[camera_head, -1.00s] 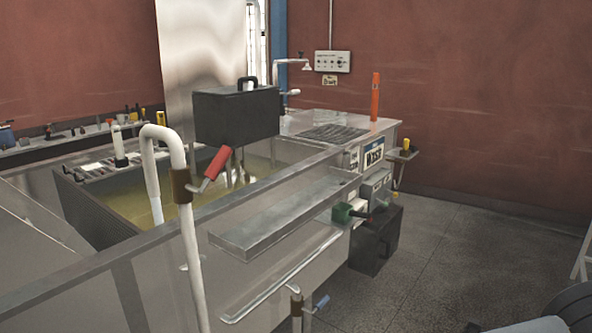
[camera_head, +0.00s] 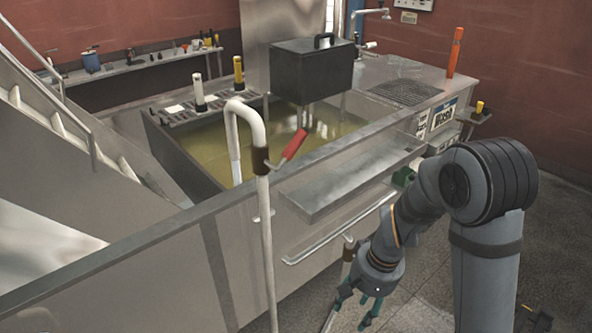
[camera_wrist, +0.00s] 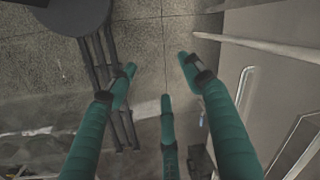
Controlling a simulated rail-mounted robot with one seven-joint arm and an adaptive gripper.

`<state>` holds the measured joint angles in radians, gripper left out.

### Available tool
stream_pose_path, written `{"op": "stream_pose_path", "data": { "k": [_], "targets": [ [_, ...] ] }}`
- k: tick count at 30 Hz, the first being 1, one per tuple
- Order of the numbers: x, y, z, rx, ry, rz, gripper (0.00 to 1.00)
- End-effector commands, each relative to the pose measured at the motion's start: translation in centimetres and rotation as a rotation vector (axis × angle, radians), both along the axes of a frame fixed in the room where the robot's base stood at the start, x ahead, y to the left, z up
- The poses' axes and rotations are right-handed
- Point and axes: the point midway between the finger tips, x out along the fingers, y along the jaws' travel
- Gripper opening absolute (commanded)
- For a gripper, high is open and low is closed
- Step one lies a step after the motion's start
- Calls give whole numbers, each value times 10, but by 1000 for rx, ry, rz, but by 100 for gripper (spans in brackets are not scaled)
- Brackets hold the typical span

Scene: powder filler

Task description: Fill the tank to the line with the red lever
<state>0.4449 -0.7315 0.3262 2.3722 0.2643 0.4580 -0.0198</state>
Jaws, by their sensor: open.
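The red lever (camera_head: 295,145) angles up and to the right from a bracket on a bent white pipe (camera_head: 268,250). The pipe hooks over the edge of the metal tank (camera_head: 175,165), which holds murky yellowish liquid (camera_head: 228,152). I cannot make out a fill line. My gripper (camera_head: 357,310) is open and empty, low at the front of the tank, below and to the right of the red lever and well apart from it. The wrist view shows its green fingers (camera_wrist: 155,85) spread over the floor; the red lever is not seen there.
A black box (camera_head: 308,72) sits above the tank. A metal shelf (camera_head: 335,190) and a white rail (camera_head: 335,235) jut from the tank front near my arm. Metal stairs (camera_head: 80,135) stand at left. The grey floor (camera_head: 540,240) is open at right.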

Motion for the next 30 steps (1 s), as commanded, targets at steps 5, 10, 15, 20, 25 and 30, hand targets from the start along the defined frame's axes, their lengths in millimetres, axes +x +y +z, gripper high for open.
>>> {"op": "stream_pose_path", "data": {
  "k": [5,10,15,20,25,30],
  "targets": [
    [21,-6,21,139,139,-314,51],
    [54,3,39,376,196,-489,51],
    [103,21,72,654,116,-506,51],
    [150,50,123,887,-63,-389,51],
    [200,63,203,1092,-419,-206,51],
    [220,61,259,1140,-784,-2,51]
  ]
}}
